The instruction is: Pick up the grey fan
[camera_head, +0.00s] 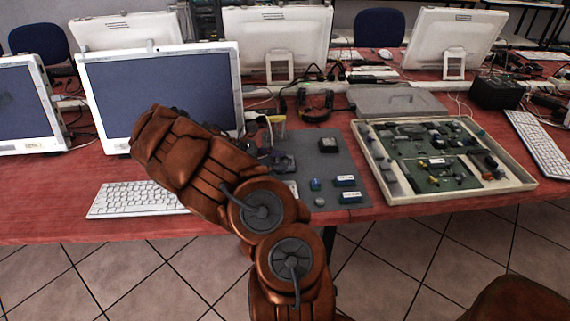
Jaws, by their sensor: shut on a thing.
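My brown arm reaches from the bottom over the table, and its forearm covers the left part of the dark grey mat (330,165). My gripper (268,146) shows only in part past the forearm's right edge, low over the mat; its fingertips are mostly hidden. It is shut on a dark grey piece that seems to be the grey fan (284,164), at the mat's left side. The fan's outline is partly covered, and I cannot tell whether it touches the mat.
A tray of circuit parts (515,183) lies right. A monitor (110,95) and keyboard (130,201) are left. Cables (318,102) lie behind.

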